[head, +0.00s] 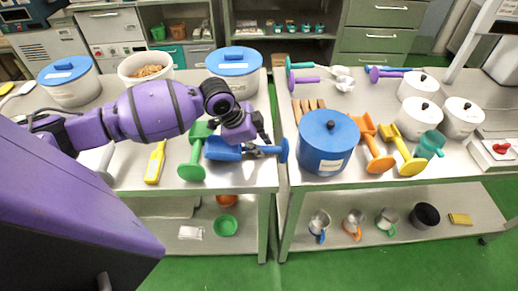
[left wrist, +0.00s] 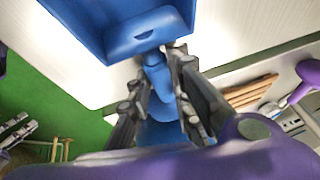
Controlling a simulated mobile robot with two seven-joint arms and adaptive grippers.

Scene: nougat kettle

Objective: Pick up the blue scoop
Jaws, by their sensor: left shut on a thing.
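The blue scoop (head: 222,151) lies sideways at the right part of the left steel table, its handle pointing right toward the table edge. My left gripper (head: 264,150) reaches down over it and is shut on the handle. In the left wrist view the two fingers (left wrist: 160,90) stand on either side of the blue handle, and the scoop's wide blue body (left wrist: 140,32) fills the top. I cannot tell whether the scoop touches the tabletop. My right gripper is not in view.
A green scoop (head: 193,155) stands close left of the blue one, with a yellow-handled tool (head: 155,163) beyond. A blue-lidded pot (head: 235,62) is behind. Across a narrow gap, the right table holds a blue pot (head: 327,145) and orange and yellow scoops (head: 408,158).

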